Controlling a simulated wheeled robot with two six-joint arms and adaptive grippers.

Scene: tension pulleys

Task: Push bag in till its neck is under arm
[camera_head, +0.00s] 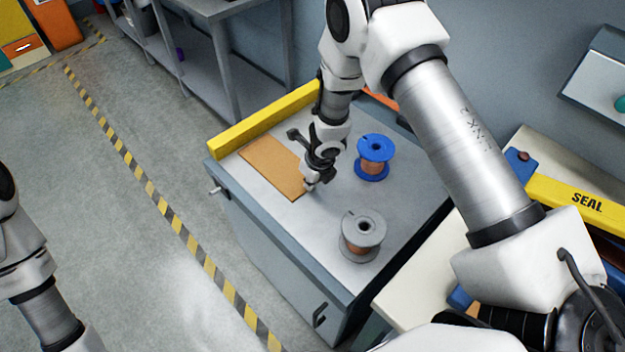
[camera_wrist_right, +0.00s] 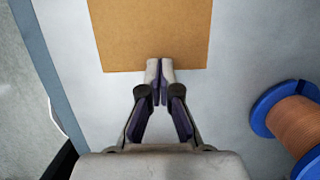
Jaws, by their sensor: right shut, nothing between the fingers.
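A flat brown rectangle, which looks like the paper bag (camera_head: 272,166), lies on the grey cabinet top. It also shows in the wrist view (camera_wrist_right: 150,30). My right gripper (camera_head: 310,187) is shut and empty, pointing down at the bag's near right end. In the wrist view its closed fingertips (camera_wrist_right: 160,68) overlap the bag's near edge; I cannot tell whether they touch it. A yellow bar marked SEAL (camera_head: 585,202) is at the right, partly hidden by my right arm. I cannot tell which end of the bag is its neck. My left gripper is out of view.
A blue spool (camera_head: 375,157) of copper wire stands right of the gripper, and a grey spool (camera_head: 362,235) stands nearer the front. A yellow rail (camera_head: 262,120) runs along the cabinet's back left edge. The cabinet top (camera_head: 300,225) is clear between the bag and the grey spool.

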